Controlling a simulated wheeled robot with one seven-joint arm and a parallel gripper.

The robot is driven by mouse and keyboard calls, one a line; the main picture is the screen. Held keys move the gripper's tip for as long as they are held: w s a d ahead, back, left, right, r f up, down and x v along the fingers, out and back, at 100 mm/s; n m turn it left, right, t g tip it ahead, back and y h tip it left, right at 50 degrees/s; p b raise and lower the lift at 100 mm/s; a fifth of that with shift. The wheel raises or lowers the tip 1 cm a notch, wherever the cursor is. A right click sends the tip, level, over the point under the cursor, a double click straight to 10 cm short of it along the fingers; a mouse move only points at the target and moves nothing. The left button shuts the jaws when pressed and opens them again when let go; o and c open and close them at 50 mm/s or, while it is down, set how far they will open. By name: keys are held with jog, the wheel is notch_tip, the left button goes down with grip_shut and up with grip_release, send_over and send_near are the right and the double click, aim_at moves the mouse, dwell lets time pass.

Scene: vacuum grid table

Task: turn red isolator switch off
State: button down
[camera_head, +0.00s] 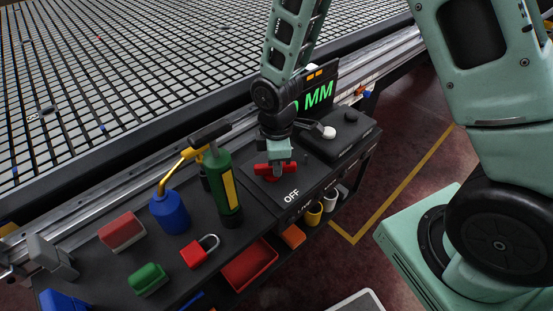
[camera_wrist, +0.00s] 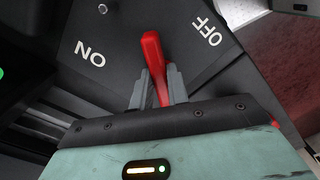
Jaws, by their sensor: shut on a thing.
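The red isolator switch (camera_head: 268,171) sits on a dark panel with a white OFF label near its front edge. In the wrist view the switch's red handle (camera_wrist: 152,50) stands between an ON label on the left and an OFF label on the right. My gripper (camera_head: 277,167) comes down on the switch from above. Its two grey fingers, seen in the wrist view (camera_wrist: 156,88), are shut on the red handle, one on each side. The base of the switch is hidden behind my gripper in the wrist view.
A large grid table (camera_head: 150,60) fills the back. Cups sit on the lower shelf.

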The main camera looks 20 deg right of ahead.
jog(key=m, duration=0.2)
jog(key=m+p, duration=0.1)
jog(key=m, duration=0.2)
jog(key=shift+s+a+r+m, duration=0.1)
jog(key=shift+s+a+m, duration=0.15)
jog(key=shift+m, duration=0.05)
jog(key=m, duration=0.1)
jog(key=m+p, duration=0.1)
jog(key=m, duration=0.2)
jog(key=shift+s+a+m+p, duration=0.1)
jog(key=shift+a+m+p, duration=0.2)
jog(key=shift+m, duration=0.1)
jog(key=c, duration=1.4)
grip_release()
jog(key=shift+o, duration=0.2)
notch_tip(320, 180, up, 17)
jog(key=p, duration=0.1)
jog(key=shift+r, duration=0.15)
